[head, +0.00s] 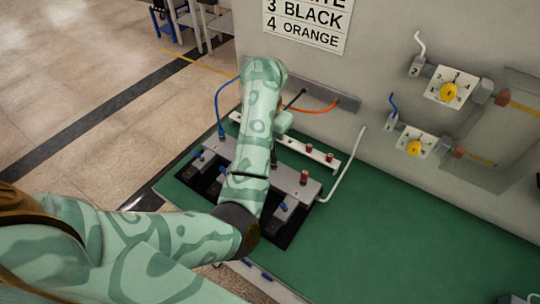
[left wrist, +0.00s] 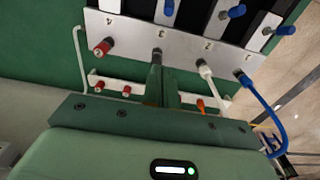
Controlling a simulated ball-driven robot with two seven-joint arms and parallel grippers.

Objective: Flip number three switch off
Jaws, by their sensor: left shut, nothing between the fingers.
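The switch panel (head: 221,148) lies on the green bench, partly covered by my left arm. In the left wrist view its grey strip (left wrist: 223,52) carries the numbers one to four. A blue switch handle (left wrist: 168,8), which looks like number three's, shows at the top edge, partly cut off. Two more blue handles (left wrist: 237,11) (left wrist: 285,30) stand to its right. My left gripper (left wrist: 158,72) is shut and empty, by the black plug (left wrist: 157,54) on the strip; I cannot tell if they touch. In the head view this gripper is hidden behind my arm. My right gripper is not in view.
A red terminal (head: 304,177) and a white cable (head: 345,168) are at the panel's right. A white rail (head: 315,153) with red terminals lies behind. A blue cable (head: 219,110) rises at left.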

